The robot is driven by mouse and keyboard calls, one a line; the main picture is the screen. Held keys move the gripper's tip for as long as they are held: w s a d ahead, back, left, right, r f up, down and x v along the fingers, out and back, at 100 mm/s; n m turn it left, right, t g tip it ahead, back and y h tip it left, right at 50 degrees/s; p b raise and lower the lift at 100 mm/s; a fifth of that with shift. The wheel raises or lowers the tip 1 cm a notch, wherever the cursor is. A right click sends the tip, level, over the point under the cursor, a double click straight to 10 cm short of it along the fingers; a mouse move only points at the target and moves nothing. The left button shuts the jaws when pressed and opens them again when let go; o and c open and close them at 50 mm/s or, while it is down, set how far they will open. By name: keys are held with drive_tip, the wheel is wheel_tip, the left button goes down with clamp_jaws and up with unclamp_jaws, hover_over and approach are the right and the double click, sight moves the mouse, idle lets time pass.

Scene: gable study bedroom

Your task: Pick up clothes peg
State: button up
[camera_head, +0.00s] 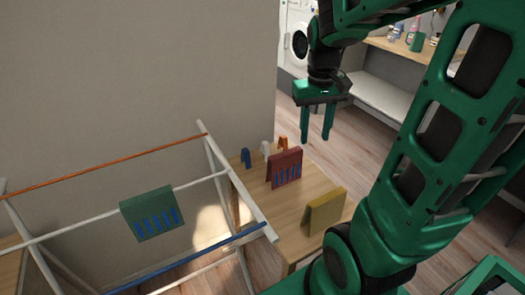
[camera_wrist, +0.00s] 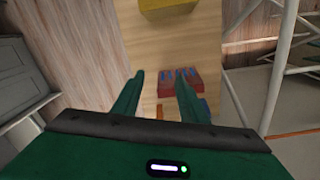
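Small upright objects that look like clothes pegs stand at the far end of a small wooden table (camera_head: 283,215): a blue one (camera_head: 245,158), a white one (camera_head: 265,148) and an orange one (camera_head: 283,144). The orange one (camera_wrist: 159,111) and part of the blue one (camera_wrist: 205,104) show in the wrist view; I cannot make out the white one there. My gripper (camera_head: 316,138) is open and empty, fingers down, above and to the right of the pegs in the head view. Its fingers also show in the wrist view (camera_wrist: 159,80), apart over the table.
A red folded piece with blue marks (camera_head: 285,168) and a yellow folded piece (camera_head: 325,210) stand on the table. A drying rack (camera_head: 100,203) at left carries a green piece (camera_head: 151,213) and stands against the table's left side. A washing machine (camera_head: 296,35) is behind.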

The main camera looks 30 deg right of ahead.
drive_tip(key=w+a+f+n, duration=0.1)
drive_tip(key=w+f+n, duration=0.15)
drive_tip(key=w, duration=0.95)
drive_tip(key=n, duration=0.1)
approach(265, 143)
drive_tip(key=shift+s+d, duration=0.3)
drive_tip(key=shift+s, duration=0.15)
drive_tip(key=shift+w+a+f, duration=0.1)
drive_tip(key=shift+w+f, duration=0.15)
drive_tip(key=f, duration=1)
drive_tip(key=shift+w+f, duration=0.2)
drive_tip(key=shift+f, duration=0.1)
clamp_jaws()
